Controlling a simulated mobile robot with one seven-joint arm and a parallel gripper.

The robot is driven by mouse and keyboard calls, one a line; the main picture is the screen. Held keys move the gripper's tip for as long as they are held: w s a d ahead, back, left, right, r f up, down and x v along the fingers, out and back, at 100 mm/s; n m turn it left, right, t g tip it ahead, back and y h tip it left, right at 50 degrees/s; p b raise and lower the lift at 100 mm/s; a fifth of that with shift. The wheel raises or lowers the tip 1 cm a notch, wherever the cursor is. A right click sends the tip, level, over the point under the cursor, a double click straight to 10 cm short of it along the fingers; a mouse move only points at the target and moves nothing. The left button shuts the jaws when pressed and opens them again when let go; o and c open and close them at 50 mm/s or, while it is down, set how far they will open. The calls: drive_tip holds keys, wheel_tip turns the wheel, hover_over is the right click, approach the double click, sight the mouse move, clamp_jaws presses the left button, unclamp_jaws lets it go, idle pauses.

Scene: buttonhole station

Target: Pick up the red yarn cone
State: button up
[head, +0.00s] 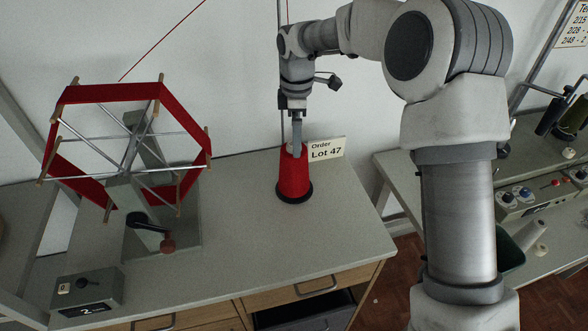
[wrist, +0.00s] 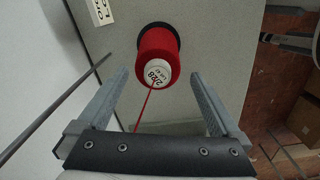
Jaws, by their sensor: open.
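The red yarn cone (head: 294,176) stands upright on a dark round base on the grey table, near the back wall. In the wrist view the cone (wrist: 158,46) is seen from above, with a white top bearing print and a red thread running from it toward my gripper. My gripper (head: 297,150) is at the top of the cone, pointing down. In the wrist view its two fingers (wrist: 158,85) are spread wide, with the cone's top between and just beyond the tips. I cannot tell whether either finger touches it.
A red yarn winder (head: 130,140) with a crank stands left of the cone. A control box (head: 88,291) sits at the front left. An "Order Lot 47" card (head: 327,149) stands close behind the cone. A thin metal rod (wrist: 55,107) rises beside it. The table right of the cone is clear.

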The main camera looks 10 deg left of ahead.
sight(294, 167)
drive_tip(key=shift+w+a+f+p, duration=0.1)
drive_tip(key=shift+a+f+p, duration=0.1)
drive_tip(key=shift+f, duration=1.15)
drive_tip(key=shift+a+f+p, duration=0.1)
drive_tip(key=shift+f+p, duration=0.05)
drive_tip(key=shift+f, duration=1.15)
clamp_jaws()
